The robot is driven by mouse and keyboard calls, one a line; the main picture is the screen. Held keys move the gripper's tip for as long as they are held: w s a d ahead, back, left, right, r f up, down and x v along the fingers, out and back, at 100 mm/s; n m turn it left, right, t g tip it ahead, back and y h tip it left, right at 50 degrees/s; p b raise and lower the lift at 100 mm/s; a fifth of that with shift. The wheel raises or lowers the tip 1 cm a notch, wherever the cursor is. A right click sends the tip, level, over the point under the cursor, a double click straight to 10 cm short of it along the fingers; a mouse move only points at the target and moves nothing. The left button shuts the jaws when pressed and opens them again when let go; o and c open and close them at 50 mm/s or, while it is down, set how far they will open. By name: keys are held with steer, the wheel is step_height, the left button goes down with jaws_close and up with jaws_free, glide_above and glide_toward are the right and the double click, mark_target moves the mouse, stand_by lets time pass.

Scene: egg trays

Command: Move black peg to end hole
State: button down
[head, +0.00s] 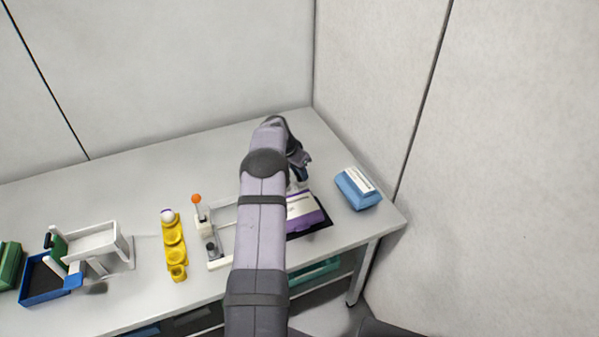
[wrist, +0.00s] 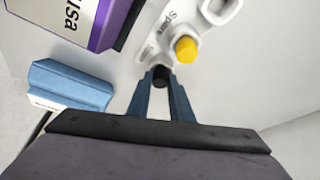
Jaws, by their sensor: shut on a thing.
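In the wrist view, my gripper (wrist: 161,80) has its two blue fingers shut on the black peg (wrist: 161,76), whose dark end shows between the fingertips. The peg is at the near end of a white board (wrist: 158,40) printed with dark lettering. I cannot tell whether the peg sits in the board or is held above it. A yellow peg (wrist: 187,49) stands on the board just beyond. An opening shows at the board's far end. In the head view, my arm hides most of the board and the black peg; my gripper (head: 304,172) shows only partly beside the arm.
A purple and white box (head: 306,211) lies left of the board in the wrist view. A blue packet (head: 357,188) is near the table's right corner. A yellow holder (head: 174,246), a white stand (head: 203,222) and a blue tray (head: 42,283) are farther left.

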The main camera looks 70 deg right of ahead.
steer(key=c, duration=1.5)
jaws_free()
steer(key=shift+r, duration=0.1)
steer(key=shift+b+v, duration=1.3)
steer(key=shift+v, duration=2.3)
step_height(320, 180, up, 6)
steer(key=p, duration=0.4)
steer(key=shift+r+p, duration=0.2)
steer(key=shift+p, duration=0.2)
steer(key=shift+w, duration=0.1)
